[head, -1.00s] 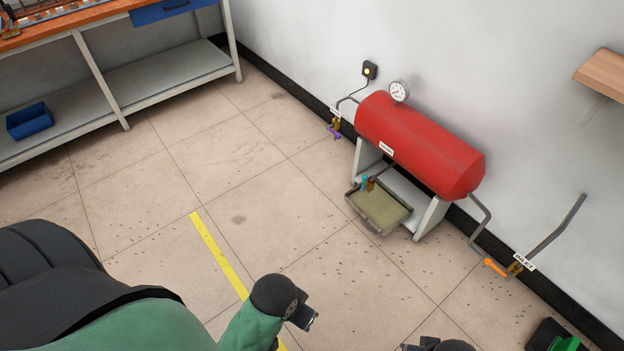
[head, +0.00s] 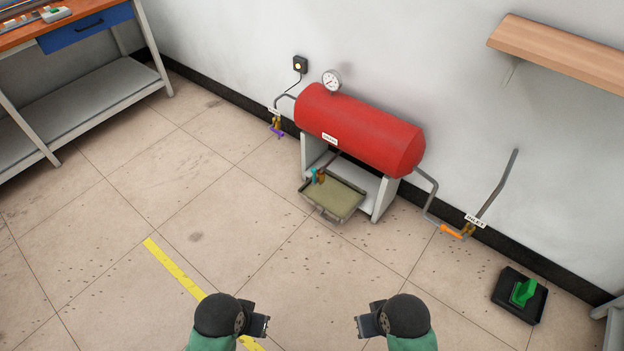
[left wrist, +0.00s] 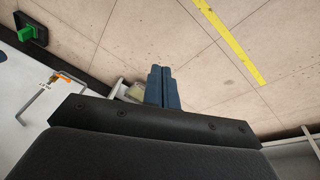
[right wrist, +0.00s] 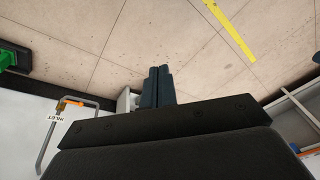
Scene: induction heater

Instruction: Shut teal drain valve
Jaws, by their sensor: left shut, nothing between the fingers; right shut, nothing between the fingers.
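The teal drain valve handle (head: 315,175) sits on a brass body under the front of the red tank (head: 360,130), above a shallow drain tray (head: 338,196). It is small, and its exact angle is hard to tell. My left gripper (head: 264,325) is at the lower middle of the head view, well short of the valve. My right gripper (head: 362,326) is to its right, also far from the valve. Both are empty, and their closed fingers show in the left wrist view (left wrist: 163,88) and the right wrist view (right wrist: 157,88). The valve is not discernible in either wrist view.
A purple-handled valve (head: 276,132) is left of the tank; an orange-handled inlet valve (head: 451,231) is right. A green pedal-like item on a black base (head: 510,302) lies at right. A workbench (head: 80,97) and shelf (head: 560,55) flank the tank. The floor between is clear.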

